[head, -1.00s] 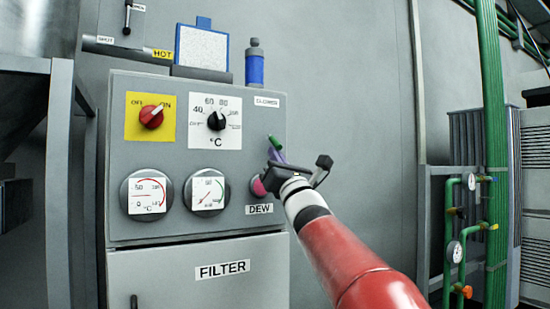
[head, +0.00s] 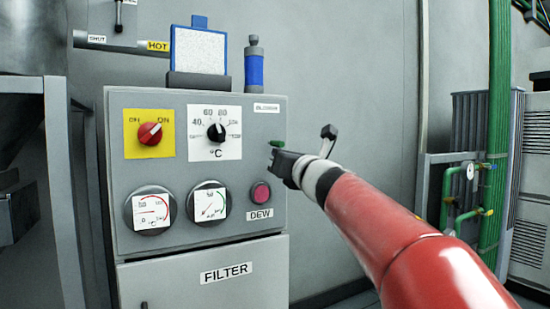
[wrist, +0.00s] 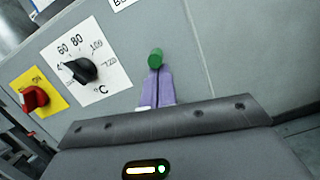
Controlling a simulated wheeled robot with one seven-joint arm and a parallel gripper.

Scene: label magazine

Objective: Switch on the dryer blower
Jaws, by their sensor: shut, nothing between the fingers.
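The dryer's grey control box (head: 190,101) fills the left and middle of the head view. Below its blower label (head: 267,108) is a small green-ended control (head: 277,143), which also shows in the wrist view (wrist: 155,58). My gripper (head: 276,151) is at it, just below the green end in the head view. In the wrist view my purple fingers (wrist: 155,78) are together, with nothing between them, and their tips meet the green end in the picture. I cannot tell whether they touch it. The control's base is hidden.
A red knob (head: 150,134) on a yellow plate, a black temperature knob (head: 216,132), two gauges (head: 152,211) and a pink DEW lamp (head: 260,194) share the panel. A blue cylinder (head: 254,70) stands on top.

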